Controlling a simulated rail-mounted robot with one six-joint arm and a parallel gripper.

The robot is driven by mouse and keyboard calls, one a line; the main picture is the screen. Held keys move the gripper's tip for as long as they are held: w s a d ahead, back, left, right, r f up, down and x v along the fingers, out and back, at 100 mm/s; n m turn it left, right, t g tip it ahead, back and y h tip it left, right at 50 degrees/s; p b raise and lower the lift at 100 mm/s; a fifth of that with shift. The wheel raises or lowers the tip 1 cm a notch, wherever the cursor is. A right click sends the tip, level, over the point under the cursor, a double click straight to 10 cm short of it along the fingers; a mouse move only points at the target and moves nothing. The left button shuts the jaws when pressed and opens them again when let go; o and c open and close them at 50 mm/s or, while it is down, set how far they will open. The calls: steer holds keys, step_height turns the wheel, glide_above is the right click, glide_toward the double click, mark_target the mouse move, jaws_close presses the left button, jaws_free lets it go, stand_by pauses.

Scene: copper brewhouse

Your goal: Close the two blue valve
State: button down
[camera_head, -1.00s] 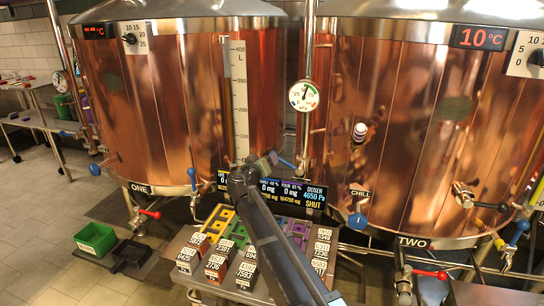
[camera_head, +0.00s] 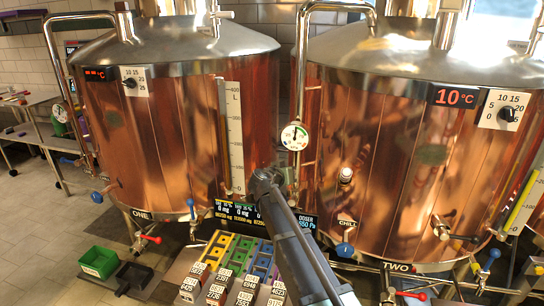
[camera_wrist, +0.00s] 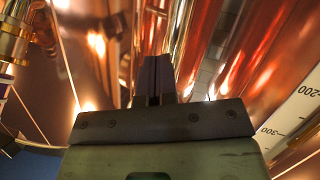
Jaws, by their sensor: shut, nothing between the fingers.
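Copper tank TWO (camera_head: 410,170) stands at the right, with its label (camera_head: 398,267) low on the front. A blue valve handle (camera_head: 489,260) shows at its lower right, tilted; I cannot tell its valve setting. My gripper (camera_wrist: 154,78) is shut and empty in the wrist view, between curved copper surfaces. In the head view, my arm's end is between the two tanks, well left of the blue handle, and its fingertips are hidden.
A dial gauge (camera_head: 294,136) and pipes fill the gap. Labelled blocks (camera_head: 215,294) stand in front.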

steer(key=d+r+m+g+y+p, duration=0.3)
steer(key=d+r+g+y+p, duration=0.1)
steer(key=r+p, duration=0.4)
steer(key=s+a+f+g+y, duration=0.2)
steer(key=a+f+y, duration=0.3)
steer(key=a+y, duration=0.1)
steer(key=w+a+b+x, duration=0.1)
steer(key=a+b+x, duration=0.1)
steer(key=b+x, duration=0.9)
steer(key=shift+x, duration=0.85)
steer(key=shift+w+a+r, duration=0.1)
